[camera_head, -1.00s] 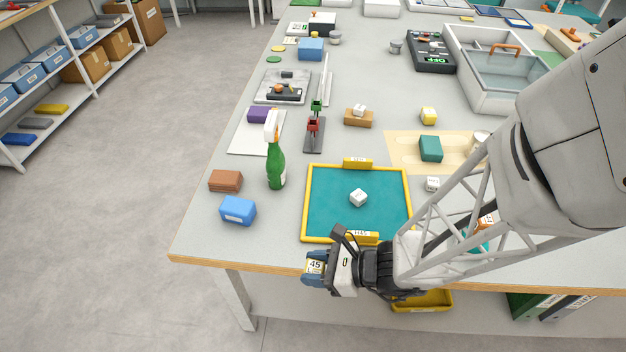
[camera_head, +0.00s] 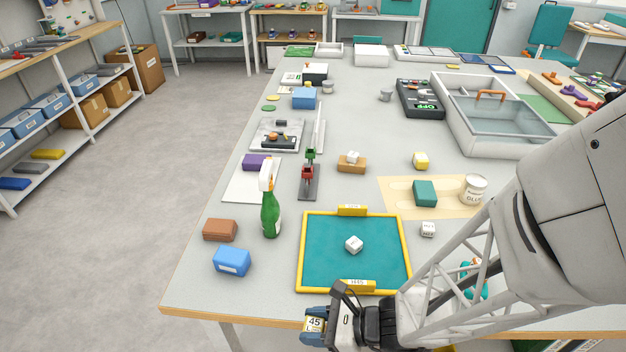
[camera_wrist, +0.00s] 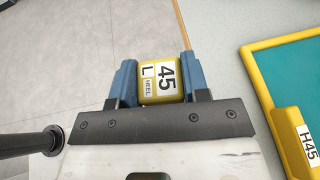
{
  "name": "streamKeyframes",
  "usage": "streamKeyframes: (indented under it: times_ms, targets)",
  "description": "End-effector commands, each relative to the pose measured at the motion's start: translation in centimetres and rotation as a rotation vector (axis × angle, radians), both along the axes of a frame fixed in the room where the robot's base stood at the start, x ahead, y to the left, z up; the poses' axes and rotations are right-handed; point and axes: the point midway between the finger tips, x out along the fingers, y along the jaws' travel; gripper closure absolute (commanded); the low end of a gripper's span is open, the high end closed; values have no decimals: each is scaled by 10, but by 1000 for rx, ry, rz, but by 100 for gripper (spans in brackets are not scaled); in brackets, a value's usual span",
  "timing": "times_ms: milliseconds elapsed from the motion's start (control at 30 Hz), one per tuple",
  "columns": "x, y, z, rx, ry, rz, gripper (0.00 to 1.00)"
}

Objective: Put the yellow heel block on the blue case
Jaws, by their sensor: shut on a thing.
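The yellow heel block (camera_wrist: 160,83), labelled "45 L HEEL", is clamped between the two blue fingers of my gripper (camera_wrist: 158,85) in the wrist view. In the head view the block (camera_head: 315,324) shows as a small yellow and white patch in my gripper (camera_head: 313,328), at the table's front edge. Two blue boxes could be the blue case: one with a white label (camera_head: 231,262) at the front left, up and left of my gripper, and another (camera_head: 304,98) farther back. Both look shut, and their tops are bare.
A green spray bottle (camera_head: 270,213) stands upright behind the front blue box, and a brown block (camera_head: 220,230) sits beside that box.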

Motion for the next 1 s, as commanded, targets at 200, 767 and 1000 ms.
streamKeyframes:
  times_ms: [200,767,1000]
  targets:
    - [8,8,4,-1,-3,12,82]
    - [55,81,34,-3,-4,86,82]
    - [67,112,47,-1,-2,110,82]
